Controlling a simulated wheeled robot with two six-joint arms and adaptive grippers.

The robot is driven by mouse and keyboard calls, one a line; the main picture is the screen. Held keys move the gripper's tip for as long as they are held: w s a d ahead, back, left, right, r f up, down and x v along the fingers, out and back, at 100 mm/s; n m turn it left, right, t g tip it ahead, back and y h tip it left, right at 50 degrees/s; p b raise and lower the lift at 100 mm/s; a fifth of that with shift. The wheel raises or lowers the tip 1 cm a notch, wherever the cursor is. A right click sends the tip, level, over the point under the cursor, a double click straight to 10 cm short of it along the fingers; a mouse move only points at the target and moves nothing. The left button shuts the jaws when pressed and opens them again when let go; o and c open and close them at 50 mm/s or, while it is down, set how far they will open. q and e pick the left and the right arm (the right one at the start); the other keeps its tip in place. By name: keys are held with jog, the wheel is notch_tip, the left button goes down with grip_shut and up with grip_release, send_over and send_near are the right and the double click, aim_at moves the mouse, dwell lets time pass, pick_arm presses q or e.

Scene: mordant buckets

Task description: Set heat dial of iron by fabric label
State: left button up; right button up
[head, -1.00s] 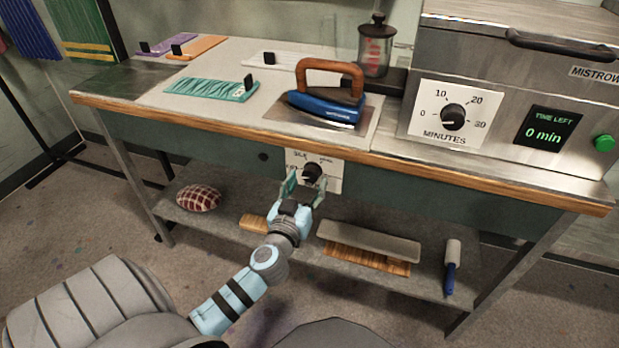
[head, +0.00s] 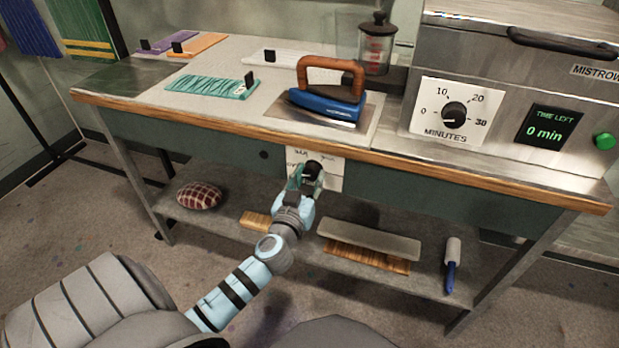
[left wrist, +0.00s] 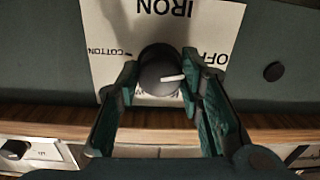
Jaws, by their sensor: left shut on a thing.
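The iron's heat dial (head: 313,167) is a black knob on a white panel (head: 331,180) below the table's front edge. My left gripper (head: 303,181) is shut on the dial. In the left wrist view its two fingers (left wrist: 158,88) flank the dial (left wrist: 158,64). The panel (left wrist: 112,22) appears upside down, with COTTON at left and OFF at right. The white pointer aims right and slightly up in that picture; fingers may hide other marks. The blue iron (head: 326,105) rests on a plate above. The teal fabric (head: 200,86) has a small pale tag, unreadable here. My right gripper is not in view.
White, orange (head: 198,46) and purple (head: 166,44) fabrics lie farther back on the table. A metal machine with a minutes dial (head: 453,115) stands at right. The lower shelf holds a checked cushion (head: 199,195), boards (head: 368,240) and a roller (head: 452,262).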

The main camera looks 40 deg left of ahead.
pick_arm(q)
jog(key=shift+m, duration=1.4)
jog(key=m, duration=0.3)
jog(key=shift+m+b, duration=0.3)
jog(key=shift+b, duration=0.1)
jog(key=m, duration=0.3)
jog(key=shift+m, duration=0.4)
jog(key=shift+a+m, duration=0.1)
jog(key=shift+m, duration=1.7)
jog(key=o, duration=1.2)
jog(key=shift+c, duration=0.2)
